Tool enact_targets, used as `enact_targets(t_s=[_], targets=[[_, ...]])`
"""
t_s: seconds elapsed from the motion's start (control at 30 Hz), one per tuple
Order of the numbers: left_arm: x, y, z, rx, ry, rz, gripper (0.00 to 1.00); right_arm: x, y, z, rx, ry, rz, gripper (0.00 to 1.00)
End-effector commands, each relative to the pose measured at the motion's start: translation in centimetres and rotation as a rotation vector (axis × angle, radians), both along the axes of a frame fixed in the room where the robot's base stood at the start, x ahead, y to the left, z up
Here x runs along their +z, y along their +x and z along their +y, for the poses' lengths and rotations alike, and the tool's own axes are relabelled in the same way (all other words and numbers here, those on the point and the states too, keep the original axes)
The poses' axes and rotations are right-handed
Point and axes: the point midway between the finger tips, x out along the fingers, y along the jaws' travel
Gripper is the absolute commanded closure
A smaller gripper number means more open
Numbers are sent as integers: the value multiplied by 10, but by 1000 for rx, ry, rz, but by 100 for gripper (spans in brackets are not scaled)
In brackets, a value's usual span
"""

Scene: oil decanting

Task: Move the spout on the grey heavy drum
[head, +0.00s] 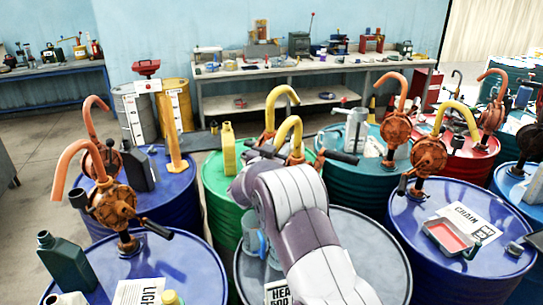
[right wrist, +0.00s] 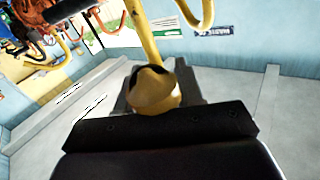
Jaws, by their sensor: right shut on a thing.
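The grey drum (head: 365,245) stands at the front centre, with a partly covered white label reading "HEA". A yellow curved spout (head: 289,130) rises behind my right arm, above the drum. My right arm reaches over the drum and hides the spout's lower part. My right gripper (right wrist: 155,88) is shut on the spout; the right wrist view shows the yellow tube (right wrist: 143,32) rising from a rounded yellow part at the jaws. In the head view the jaws are hidden behind the arm. My left gripper is not in view.
Blue drums with orange hand pumps stand left (head: 185,255) and right (head: 455,225). Another yellow spout (head: 281,97) is close behind the first. A workbench (head: 235,72) lines the back wall.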

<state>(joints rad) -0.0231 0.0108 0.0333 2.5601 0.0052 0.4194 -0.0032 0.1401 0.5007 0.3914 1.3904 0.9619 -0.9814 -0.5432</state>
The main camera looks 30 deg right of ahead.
Motion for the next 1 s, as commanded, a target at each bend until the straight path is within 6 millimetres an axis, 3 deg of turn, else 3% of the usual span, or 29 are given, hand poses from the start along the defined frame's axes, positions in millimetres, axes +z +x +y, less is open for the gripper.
enact_targets(t_s=[0.03, 0.1, 0.4, 0.6, 1.0], targets=[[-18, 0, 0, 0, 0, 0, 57, -6, -6, -5, 26, -2, -7, 100], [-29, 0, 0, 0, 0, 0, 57, -6, -10, -8, 73, -4, -8, 100], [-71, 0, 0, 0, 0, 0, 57, -3, -25, -19, 223, -5, -7, 100], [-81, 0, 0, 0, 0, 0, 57, 1, -28, -23, 267, -5, -7, 100], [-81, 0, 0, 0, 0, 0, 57, 6, -28, -23, 278, -5, -10, 100]])
